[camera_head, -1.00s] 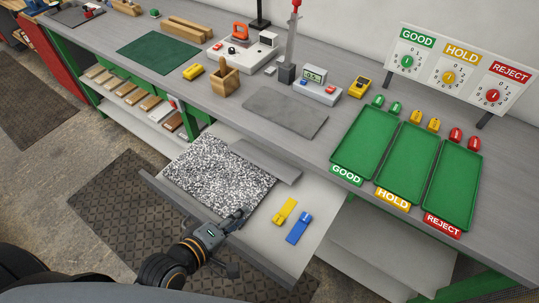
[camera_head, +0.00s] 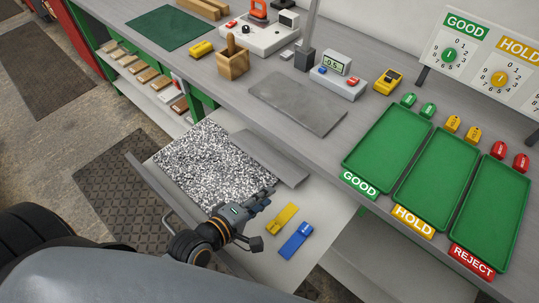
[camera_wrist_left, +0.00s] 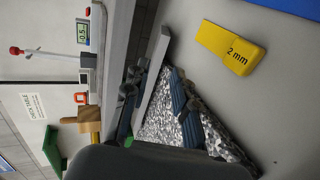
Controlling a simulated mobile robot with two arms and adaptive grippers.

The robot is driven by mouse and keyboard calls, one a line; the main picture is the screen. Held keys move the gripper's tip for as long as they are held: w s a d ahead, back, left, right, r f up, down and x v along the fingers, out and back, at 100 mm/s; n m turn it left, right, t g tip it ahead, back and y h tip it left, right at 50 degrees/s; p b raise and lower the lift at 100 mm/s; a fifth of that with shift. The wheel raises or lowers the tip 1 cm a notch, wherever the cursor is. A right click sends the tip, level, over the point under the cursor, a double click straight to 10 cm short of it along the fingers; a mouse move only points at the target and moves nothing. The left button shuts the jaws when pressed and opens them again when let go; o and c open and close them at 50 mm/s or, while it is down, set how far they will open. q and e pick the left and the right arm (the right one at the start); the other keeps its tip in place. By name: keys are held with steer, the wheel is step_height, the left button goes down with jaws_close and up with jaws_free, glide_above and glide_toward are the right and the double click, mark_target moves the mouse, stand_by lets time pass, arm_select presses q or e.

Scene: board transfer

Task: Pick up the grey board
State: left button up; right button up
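A narrow grey board (camera_head: 272,160) lies at the far side of the open drawer, beside a black-and-white speckled board or mat (camera_head: 205,155). It appears as a long grey strip in the left wrist view (camera_wrist_left: 154,80). A second flat grey piece (camera_head: 298,103) lies on the bench top; whether it is a board or a mat I cannot tell. My left gripper (camera_head: 266,197) is over the drawer, just right of the speckled piece and short of the narrow board. In the left wrist view its fingers (camera_wrist_left: 155,95) look apart, with speckled surface showing between them. My right gripper is not visible.
Yellow (camera_head: 283,218) and blue (camera_head: 296,240) gauge blocks lie in the drawer (camera_head: 325,205) right of my gripper. The bench edge overhangs its far side. Green trays (camera_head: 388,150) stand on the bench at right; a wooden pot (camera_head: 232,66) and a display device (camera_head: 338,80) stand behind.

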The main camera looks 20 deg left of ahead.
mark_target(288, 183)
arm_select(q)
steer(key=p+x, duration=0.1)
steer(key=x, duration=0.9)
steer(key=shift+w+d+f, duration=0.25)
steer(key=shift+d+f, duration=0.05)
steer(key=shift+r, duration=0.1)
jaws_close()
